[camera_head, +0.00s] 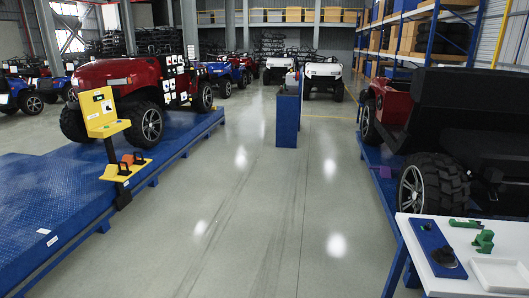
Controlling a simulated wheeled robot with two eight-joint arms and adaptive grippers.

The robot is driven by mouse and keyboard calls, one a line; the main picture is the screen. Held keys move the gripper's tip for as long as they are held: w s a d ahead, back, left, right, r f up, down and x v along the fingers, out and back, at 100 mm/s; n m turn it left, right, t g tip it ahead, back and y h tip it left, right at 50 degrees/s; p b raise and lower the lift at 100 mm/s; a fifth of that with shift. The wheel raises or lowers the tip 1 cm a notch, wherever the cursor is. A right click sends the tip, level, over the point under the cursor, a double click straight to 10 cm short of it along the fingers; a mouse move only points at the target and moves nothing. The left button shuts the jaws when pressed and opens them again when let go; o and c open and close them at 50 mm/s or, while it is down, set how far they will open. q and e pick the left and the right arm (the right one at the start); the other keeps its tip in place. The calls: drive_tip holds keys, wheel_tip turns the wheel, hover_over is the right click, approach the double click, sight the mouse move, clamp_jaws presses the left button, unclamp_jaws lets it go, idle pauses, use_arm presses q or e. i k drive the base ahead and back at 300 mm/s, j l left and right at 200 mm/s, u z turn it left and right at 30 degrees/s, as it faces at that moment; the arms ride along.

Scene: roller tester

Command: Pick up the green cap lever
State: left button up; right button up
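Two green parts lie on the white tabletop at the lower right. One is a flat, elongated green piece (465,223) near the table's back edge. The other is a chunkier, upright green piece (483,241) just in front of it. I cannot tell for sure from this view which of them is the green cap lever. Neither of my grippers can be made out in this view, and nothing is seen holding either green part.
The white table (408,225) also bears a blue plate (428,238) with a black knob-like part (445,257) and a shallow white tray (500,275). A red and black vehicle (395,105) stands close behind it. The grey floor (270,200) is clear to the left.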

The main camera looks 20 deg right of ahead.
sight(484, 239)
drive_tip(key=i+l+z, duration=0.2)
drive_tip(key=i+z, duration=0.8)
drive_tip(key=i, duration=0.15)
drive_tip(key=i+j+z, duration=0.35)
drive_tip(key=i+z, duration=0.15)
drive_tip(key=i, duration=0.1)
